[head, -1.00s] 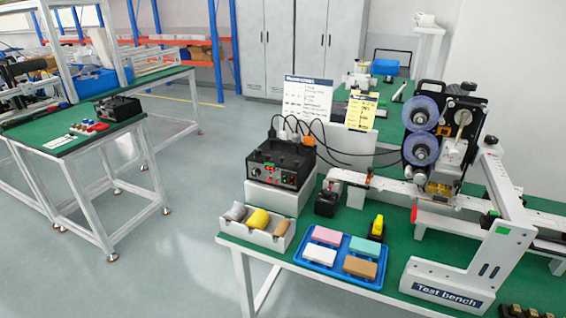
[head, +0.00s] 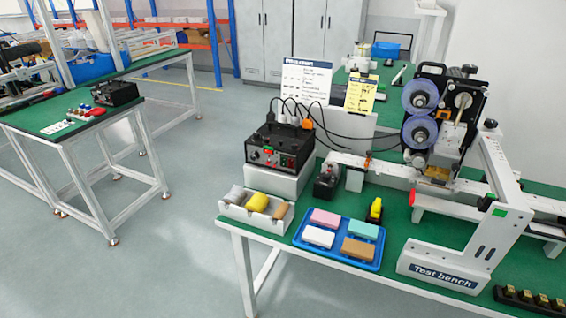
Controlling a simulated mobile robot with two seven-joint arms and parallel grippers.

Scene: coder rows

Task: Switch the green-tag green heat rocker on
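A black control box (head: 279,149) stands on a white block at the left end of the test bench. Its front panel carries small red and green parts, one of them a green part (head: 268,150) at the upper left. They are too small to tell which is the heat rocker or how it is set. A green tag (head: 498,212) sits on the white frame marked "Test bench" at the right. Another black box (head: 115,93) stands on the green table at the left; its controls cannot be made out. Neither gripper is in view.
A white bin of rolls (head: 234,211) and a blue tray (head: 308,243) with several coloured blocks lie at the bench's front edge. Black cables run from the box to the reel machine (head: 437,120). Open floor (head: 185,190) lies between the bench and the left table (head: 35,125).

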